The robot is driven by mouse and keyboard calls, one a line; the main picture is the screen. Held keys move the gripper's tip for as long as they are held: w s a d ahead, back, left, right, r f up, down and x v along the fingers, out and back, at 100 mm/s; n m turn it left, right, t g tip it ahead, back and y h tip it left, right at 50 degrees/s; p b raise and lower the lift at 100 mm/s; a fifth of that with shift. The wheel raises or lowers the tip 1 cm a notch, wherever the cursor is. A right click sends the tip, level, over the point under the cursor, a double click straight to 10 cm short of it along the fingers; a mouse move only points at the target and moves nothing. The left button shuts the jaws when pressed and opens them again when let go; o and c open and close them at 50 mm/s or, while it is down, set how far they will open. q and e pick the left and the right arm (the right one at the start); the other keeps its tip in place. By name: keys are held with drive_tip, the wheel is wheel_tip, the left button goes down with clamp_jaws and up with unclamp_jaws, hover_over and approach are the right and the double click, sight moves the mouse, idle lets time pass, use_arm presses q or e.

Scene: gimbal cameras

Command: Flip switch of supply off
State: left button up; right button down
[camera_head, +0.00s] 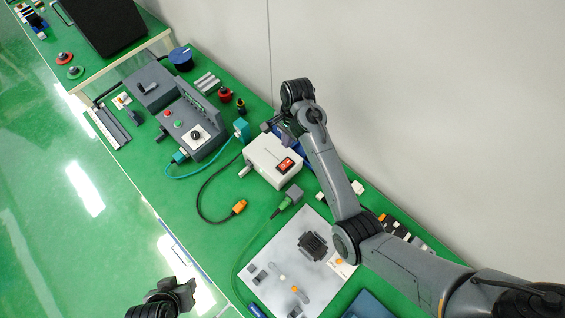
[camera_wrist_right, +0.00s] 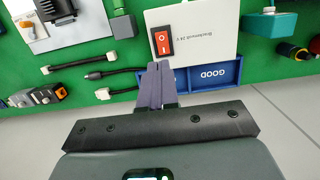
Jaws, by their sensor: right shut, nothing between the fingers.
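The supply is a white box (camera_head: 262,150) on the green bench in the head view; its white face with a "24 V" label also shows in the wrist view (camera_wrist_right: 205,30). Its red rocker switch (camera_head: 285,165) sits in a black frame and shows marks O and I in the wrist view (camera_wrist_right: 162,41). I cannot tell which side is pressed. My right gripper (camera_wrist_right: 158,66) is shut and empty, its fingertips close to the I end of the switch; contact cannot be told. In the head view its arm reaches behind the supply. My left gripper (camera_head: 186,291) is at the bottom edge, away from the supply.
A blue bin (camera_wrist_right: 212,74) labelled GOOD stands beside the supply, under my right fingers' side. A grey control box (camera_head: 195,125) with buttons and a knob is left of the supply. A light plate (camera_head: 285,240) with parts lies in front. The wall runs behind.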

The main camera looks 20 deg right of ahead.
sight(282, 168)
drive_tip(key=f, duration=0.4)
drive_tip(key=a+f, duration=0.1)
drive_tip(key=f, duration=0.4)
drive_tip(key=s+a+f, duration=0.1)
drive_tip(key=f, duration=0.3)
drive_tip(key=shift+f, duration=0.4)
